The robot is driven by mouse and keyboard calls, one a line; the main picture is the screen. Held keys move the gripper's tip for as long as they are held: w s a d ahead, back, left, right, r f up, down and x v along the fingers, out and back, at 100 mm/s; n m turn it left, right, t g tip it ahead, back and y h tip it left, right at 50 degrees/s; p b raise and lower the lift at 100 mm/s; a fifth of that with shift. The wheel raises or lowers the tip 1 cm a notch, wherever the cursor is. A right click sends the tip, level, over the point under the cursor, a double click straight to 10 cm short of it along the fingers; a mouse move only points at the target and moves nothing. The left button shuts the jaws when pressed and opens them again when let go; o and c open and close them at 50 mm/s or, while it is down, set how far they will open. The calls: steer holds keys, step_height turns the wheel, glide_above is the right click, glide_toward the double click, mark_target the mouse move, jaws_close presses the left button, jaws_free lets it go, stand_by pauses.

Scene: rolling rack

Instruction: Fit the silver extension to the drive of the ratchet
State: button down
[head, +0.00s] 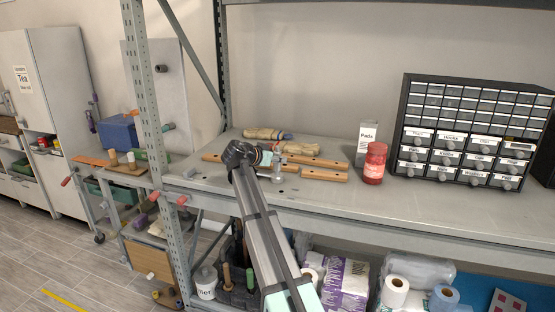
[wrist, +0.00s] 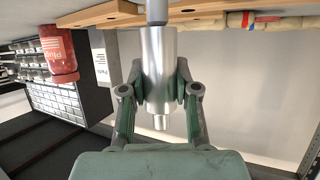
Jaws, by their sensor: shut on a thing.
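My gripper (wrist: 158,82) is shut on a silver cylinder, which I take to be the silver extension (wrist: 155,60). Its thick body stands between the two green fingers, and a narrower stub shows at its lower end in the wrist view. A thinner grey shaft (wrist: 156,10) meets its other end at the top edge of that view; I cannot tell whether it is part of the extension or a separate piece. In the head view my gripper (head: 265,156) is low over the shelf, beside a small silver upright piece (head: 277,173). I cannot make out the ratchet for certain.
Wooden strips (head: 325,174) lie on the shelf (head: 430,205) around my gripper, with gloves (head: 267,134) behind. A red jar (head: 375,165), a white Pads box (head: 367,143) and a drawer cabinet (head: 465,130) stand to the right. A rack post (head: 150,100) rises at left.

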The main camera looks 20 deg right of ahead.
steer(key=shift+f+b, duration=1.05)
steer(key=shift+f, duration=0.2)
steer(key=c, duration=0.8)
jaws_free()
steer(key=shift+a, duration=0.1)
steer(key=v, duration=1.2)
